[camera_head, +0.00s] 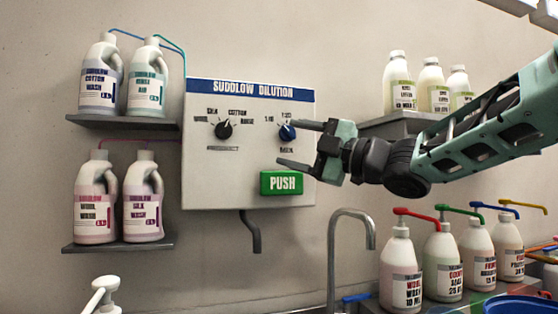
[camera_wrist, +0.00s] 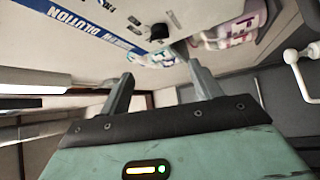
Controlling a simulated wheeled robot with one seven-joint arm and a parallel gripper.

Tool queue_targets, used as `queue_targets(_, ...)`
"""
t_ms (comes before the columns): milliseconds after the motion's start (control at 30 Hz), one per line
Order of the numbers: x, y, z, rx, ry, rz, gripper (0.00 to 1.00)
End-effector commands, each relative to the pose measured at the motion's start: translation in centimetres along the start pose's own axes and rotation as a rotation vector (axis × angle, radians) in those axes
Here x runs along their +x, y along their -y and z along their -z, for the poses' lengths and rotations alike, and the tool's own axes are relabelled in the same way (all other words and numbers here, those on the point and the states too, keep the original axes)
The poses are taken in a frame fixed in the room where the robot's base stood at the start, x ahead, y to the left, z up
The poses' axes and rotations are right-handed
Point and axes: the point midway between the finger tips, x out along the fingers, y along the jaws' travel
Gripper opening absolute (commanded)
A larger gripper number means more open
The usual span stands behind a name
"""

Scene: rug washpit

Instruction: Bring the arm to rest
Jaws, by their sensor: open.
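My arm reaches in from the right in the head view, with my gripper (camera_head: 288,144) in front of the right side of the white dilution panel (camera_head: 210,165). The two fingers are apart, with nothing between them. The upper fingertip is close to the blue right-hand knob (camera_head: 287,132), and the lower one is near the green PUSH button (camera_head: 281,183). I cannot tell whether either touches. In the wrist view the gripper (camera_wrist: 158,82) also shows two spread, empty fingers, with the panel (camera_wrist: 110,15) tilted above them.
Shelves with bottles (camera_head: 143,206) hang left of the panel. More bottles (camera_head: 398,84) stand on a shelf behind my arm. Several pump bottles (camera_head: 401,270) stand below my arm at the right. A tap (camera_head: 370,235) rises below the panel. Bare wall lies at the far left.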

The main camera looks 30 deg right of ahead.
Motion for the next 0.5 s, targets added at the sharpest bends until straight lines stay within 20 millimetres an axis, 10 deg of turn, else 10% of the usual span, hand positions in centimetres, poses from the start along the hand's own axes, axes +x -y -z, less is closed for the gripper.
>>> queue_targets(267,0.2,0.8,-0.8,0.032,0.034,0.008,0.64)
queue_targets(500,-0.1,9.6,-7.7,0.376,0.407,0.098,0.64)
